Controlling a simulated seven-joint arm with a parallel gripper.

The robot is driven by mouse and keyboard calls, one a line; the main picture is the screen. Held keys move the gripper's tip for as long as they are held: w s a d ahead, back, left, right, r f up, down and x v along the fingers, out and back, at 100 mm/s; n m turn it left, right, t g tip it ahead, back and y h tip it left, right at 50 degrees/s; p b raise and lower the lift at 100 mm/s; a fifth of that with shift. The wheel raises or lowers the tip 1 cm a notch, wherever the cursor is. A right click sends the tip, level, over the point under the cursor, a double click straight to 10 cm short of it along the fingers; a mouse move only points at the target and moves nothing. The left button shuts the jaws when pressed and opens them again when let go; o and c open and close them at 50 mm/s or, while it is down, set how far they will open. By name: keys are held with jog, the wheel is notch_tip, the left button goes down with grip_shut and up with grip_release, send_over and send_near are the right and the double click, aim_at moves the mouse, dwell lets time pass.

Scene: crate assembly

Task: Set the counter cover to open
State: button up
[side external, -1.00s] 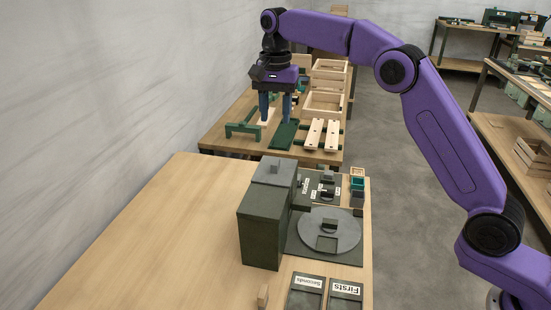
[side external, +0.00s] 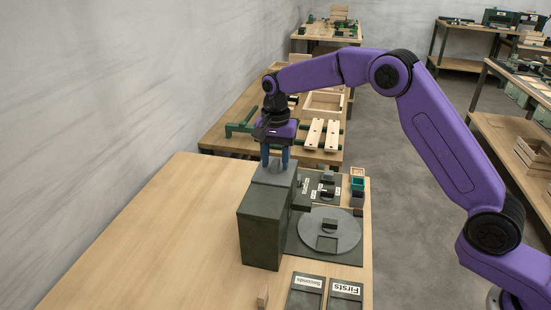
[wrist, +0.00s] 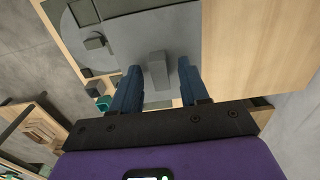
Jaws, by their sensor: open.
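The counter is a dark green box (side external: 260,232) on the light wooden table. Its grey cover (side external: 268,179) lies on top of the box; the cover also shows in the wrist view (wrist: 185,28). A small grey block-like handle (wrist: 158,72) stands up from the cover. My gripper (side external: 275,166) points down just above the cover. In the wrist view my gripper (wrist: 158,66) is open, with one blue finger on each side of the handle and a gap at both sides. In the side view the fingers hide the handle.
A grey round disc (side external: 348,228) on a dark plate lies right of the box, with labelled panels behind it. Trays marked Seconds (side external: 306,294) and Firsts (side external: 346,292) are in front. A small wooden block (side external: 263,297) stands nearby. The table's left side is clear.

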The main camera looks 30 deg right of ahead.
grip_shut()
jog(key=s+a, duration=0.8)
jog(key=shift+s+a, duration=0.25)
jog(key=shift+a, duration=0.1)
grip_release()
jog(key=shift+d, duration=0.1)
notch_tip(320, 180, up, 17)
jog(key=shift+r, duration=0.2)
dwell(0.4)
dwell(0.4)
